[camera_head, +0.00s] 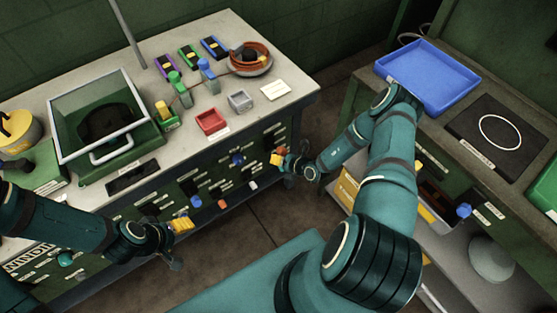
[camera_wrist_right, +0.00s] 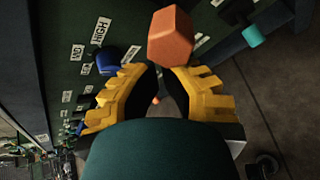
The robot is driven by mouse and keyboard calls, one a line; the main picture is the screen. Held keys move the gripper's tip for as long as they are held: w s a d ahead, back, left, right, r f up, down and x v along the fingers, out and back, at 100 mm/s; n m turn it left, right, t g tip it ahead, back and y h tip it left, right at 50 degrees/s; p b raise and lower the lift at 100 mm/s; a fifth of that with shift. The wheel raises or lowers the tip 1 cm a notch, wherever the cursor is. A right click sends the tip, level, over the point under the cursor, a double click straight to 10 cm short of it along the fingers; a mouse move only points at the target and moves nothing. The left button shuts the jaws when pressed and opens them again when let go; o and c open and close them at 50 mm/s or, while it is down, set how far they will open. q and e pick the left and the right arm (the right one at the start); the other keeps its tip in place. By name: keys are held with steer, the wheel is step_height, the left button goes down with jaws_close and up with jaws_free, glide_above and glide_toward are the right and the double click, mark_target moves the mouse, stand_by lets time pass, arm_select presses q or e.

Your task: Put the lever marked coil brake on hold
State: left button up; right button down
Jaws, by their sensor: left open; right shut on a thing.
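My right gripper (camera_head: 276,159) is at the right end of the bench's dark front panel (camera_head: 207,180). In the right wrist view its yellow fingers (camera_wrist_right: 163,72) are closed in on an orange block-shaped lever handle (camera_wrist_right: 170,38), which stands out at their tips. The handle's stem and pivot are hidden. I cannot read a coil brake or hold label on this lever. My left gripper (camera_head: 181,224) is open and empty in front of the panel, further left and lower.
Other levers with blue (camera_head: 237,159) and orange (camera_head: 222,204) knobs and white labels crowd the panel. A blue knob (camera_wrist_right: 108,60) sits beside my right fingers, near a HIGH label (camera_wrist_right: 100,31). A second bench with a blue tray (camera_head: 428,75) stands right. Floor between is clear.

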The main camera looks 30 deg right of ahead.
arm_select(q)
steer(key=shift+r, duration=0.2)
arm_select(e)
steer(key=shift+r, duration=0.25)
